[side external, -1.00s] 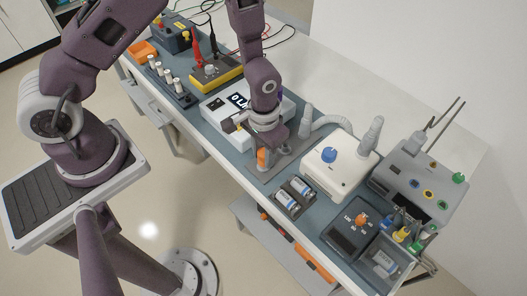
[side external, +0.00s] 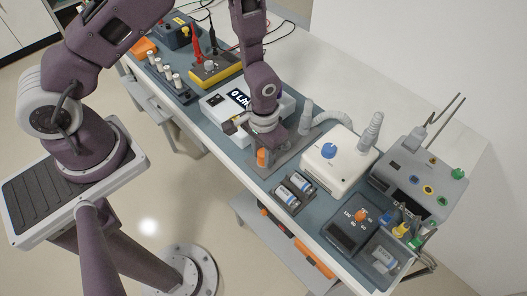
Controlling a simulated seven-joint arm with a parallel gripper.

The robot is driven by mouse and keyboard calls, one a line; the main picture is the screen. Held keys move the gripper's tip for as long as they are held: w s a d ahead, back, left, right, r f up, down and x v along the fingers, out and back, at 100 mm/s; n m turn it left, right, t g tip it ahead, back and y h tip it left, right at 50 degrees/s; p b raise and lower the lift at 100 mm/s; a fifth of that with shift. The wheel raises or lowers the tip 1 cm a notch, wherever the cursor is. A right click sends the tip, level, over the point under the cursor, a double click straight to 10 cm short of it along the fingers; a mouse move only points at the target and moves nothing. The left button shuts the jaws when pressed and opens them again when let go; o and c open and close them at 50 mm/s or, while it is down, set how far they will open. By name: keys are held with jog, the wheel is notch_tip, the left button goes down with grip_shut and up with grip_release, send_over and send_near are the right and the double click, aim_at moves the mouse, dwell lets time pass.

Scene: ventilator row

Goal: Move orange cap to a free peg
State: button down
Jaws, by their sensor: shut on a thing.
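The orange cap (side external: 262,158) shows at the lower left side of my gripper (side external: 264,152), above or on a grey plate (side external: 290,155) at the front edge of the bench. My gripper points down and is shut on the orange cap. The fingers are small and partly hidden by the hand, so the exact grip is unclear. I cannot tell whether the cap touches the plate or sits on a peg. Any pegs on the plate are hidden or too small to make out.
A white flow meter with a display (side external: 238,97) stands close behind my gripper. A white ventilator box with a blue knob (side external: 328,150) and a hose (side external: 332,122) stand to the right. A battery tray (side external: 292,190) lies in front right.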

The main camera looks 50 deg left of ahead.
jog(key=c, duration=1)
grip_release()
jog(key=shift+r, duration=0.15)
jog(key=s+a+r+t, duration=0.1)
jog(key=a+r+t, duration=0.15)
jog(key=r, duration=1.95)
jog(key=s+a+r+t, duration=0.1)
jog(key=s+r, duration=0.3)
jog(key=s, duration=0.1)
jog(key=s+a+r+t, duration=0.1)
jog(key=s+a+r, duration=0.1)
jog(key=s+r, duration=0.2)
jog(key=s+a+r+t, duration=0.1)
jog(key=s+a+r, duration=0.1)
jog(key=s+r, duration=0.2)
jog(key=shift+s+a+r, duration=0.1)
jog(key=shift+s+r, duration=0.1)
jog(key=shift+s, duration=0.4)
jog(key=shift+s+a+r, duration=0.1)
jog(key=shift+s+r, duration=0.1)
jog(key=shift+s, duration=0.4)
